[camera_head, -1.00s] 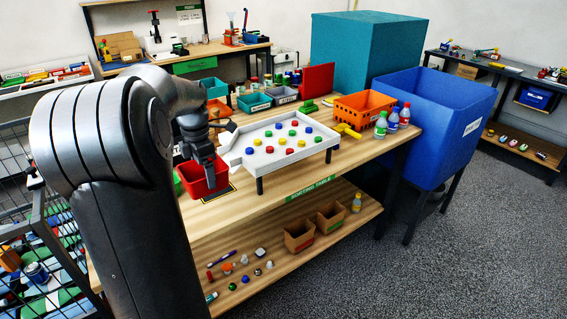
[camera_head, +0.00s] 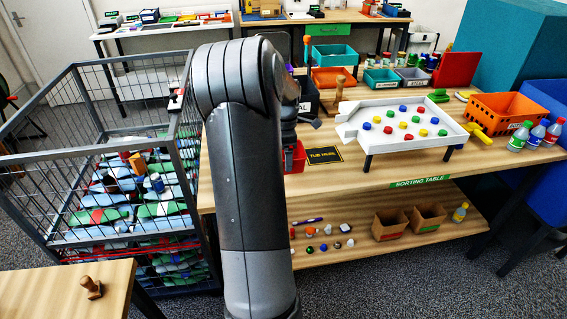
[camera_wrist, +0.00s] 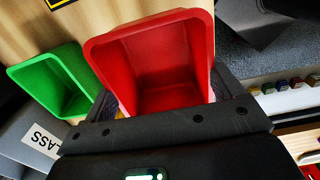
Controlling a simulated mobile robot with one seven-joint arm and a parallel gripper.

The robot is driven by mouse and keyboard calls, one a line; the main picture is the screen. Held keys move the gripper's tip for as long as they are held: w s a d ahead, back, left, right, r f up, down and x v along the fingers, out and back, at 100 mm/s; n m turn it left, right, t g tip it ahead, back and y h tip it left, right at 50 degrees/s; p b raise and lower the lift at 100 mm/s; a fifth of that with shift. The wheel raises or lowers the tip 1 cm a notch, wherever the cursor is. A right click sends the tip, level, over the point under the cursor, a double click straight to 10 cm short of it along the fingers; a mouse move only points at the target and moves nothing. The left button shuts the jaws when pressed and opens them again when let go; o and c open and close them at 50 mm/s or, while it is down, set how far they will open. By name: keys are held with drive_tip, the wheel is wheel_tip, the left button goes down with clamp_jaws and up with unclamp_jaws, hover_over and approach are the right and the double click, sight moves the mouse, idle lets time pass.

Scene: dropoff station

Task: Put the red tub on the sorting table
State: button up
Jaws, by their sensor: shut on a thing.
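The red tub (camera_head: 296,158) is mostly hidden behind my arm in the head view, just left of the black "TUB HERE" mark (camera_head: 323,155) on the sorting table (camera_head: 375,182). In the wrist view, the red tub (camera_wrist: 165,62) looks empty and sits between the fingers of my gripper (camera_wrist: 168,104), which is shut on it. Whether its base touches the tabletop is hidden. A corner of a yellow-edged black mark (camera_wrist: 58,3) shows at the wrist view's top edge. A green tub (camera_wrist: 55,82) is close beside the red one there.
A white tray of coloured discs (camera_head: 400,128) stands on legs right of the mark. Behind it are a wooden peg (camera_head: 339,88), an orange bin (camera_head: 333,77) and teal bins. A wire cage cart (camera_head: 110,155) is left of my arm. An orange crate (camera_head: 503,112) and bottles stand at right.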

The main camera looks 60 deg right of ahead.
drive_tip(key=shift+w+a+f, duration=0.1)
drive_tip(key=shift+w+f, duration=0.3)
drive_tip(key=shift+w, duration=0.15)
drive_tip(key=shift+f, duration=1.95)
drive_tip(key=shift+f, duration=0.15)
drive_tip(key=o, duration=0.8)
wheel_tip(320, 180, up, 12)
drive_tip(key=shift+r, duration=0.2)
